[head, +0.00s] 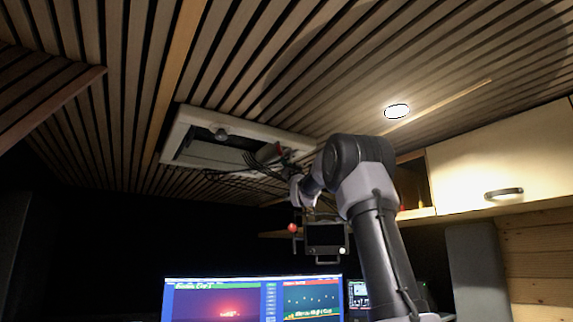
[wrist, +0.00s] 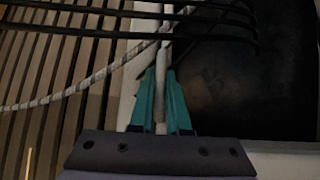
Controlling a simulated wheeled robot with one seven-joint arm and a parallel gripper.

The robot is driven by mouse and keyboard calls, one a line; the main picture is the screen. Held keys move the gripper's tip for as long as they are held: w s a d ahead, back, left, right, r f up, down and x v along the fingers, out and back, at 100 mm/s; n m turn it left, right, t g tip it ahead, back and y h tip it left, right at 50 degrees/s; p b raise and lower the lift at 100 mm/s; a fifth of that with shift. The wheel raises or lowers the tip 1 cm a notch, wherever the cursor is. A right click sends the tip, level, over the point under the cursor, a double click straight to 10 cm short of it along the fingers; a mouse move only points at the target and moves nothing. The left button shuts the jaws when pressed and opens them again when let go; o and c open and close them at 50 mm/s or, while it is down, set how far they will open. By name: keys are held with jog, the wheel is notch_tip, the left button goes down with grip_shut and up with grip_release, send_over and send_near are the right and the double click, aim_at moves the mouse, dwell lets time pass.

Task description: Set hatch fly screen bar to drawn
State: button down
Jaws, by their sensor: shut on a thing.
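The roof hatch has a pale rectangular frame (head: 187,121) in the slatted ceiling, with a dark opening inside. My gripper (head: 284,156) is up at the right end of this frame, partly hidden by dark wires and my own arm. In the wrist view, the teal fingers of my gripper (wrist: 161,72) are closed on a narrow pale bar (wrist: 161,105), which looks like the fly screen bar. The bar runs up between the fingers beside a pale frame strip (wrist: 128,90) and a dark panel (wrist: 240,85). Its far end is hidden.
Black rods (wrist: 60,31) and a pale speckled cord (wrist: 85,84) cross close to my fingers. A dark wire rack (head: 240,177) hangs below the hatch. A cream cupboard (head: 490,165) stands at right, and lit monitors (head: 225,300) are below.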

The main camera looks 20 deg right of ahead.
jog(key=s+a, duration=0.3)
jog(key=a, duration=1.2)
jog(key=s+a, duration=0.3)
jog(key=a, duration=1.3)
jog(key=c, duration=0.9)
grip_release()
jog(key=v, duration=1.1)
